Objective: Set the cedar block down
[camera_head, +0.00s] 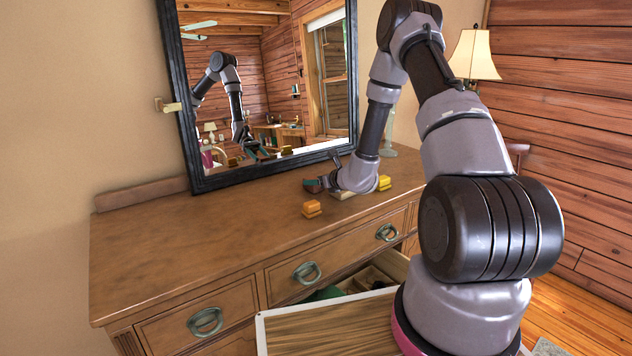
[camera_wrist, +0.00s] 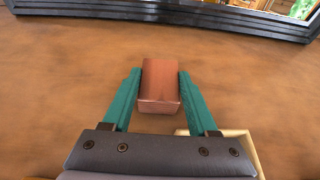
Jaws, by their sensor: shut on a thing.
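The cedar block (camera_wrist: 160,85) is reddish brown and lies between the two teal fingers of my gripper (camera_wrist: 160,76) in the wrist view. My gripper is shut on it, one finger along each side. In the head view, the cedar block (camera_head: 312,186) shows small and dark at my gripper (camera_head: 321,183), low over the wooden dresser top (camera_head: 200,238), in front of the mirror. I cannot tell whether its underside touches the wood.
A pale tray or box (camera_wrist: 246,146) is below my gripper at lower right. An orange block (camera_head: 312,209) stands nearer the front, a yellow block (camera_head: 384,183) to the right. A framed mirror (camera_head: 186,110) stands behind. The dresser's left side is clear. A drawer (camera_head: 372,284) is open.

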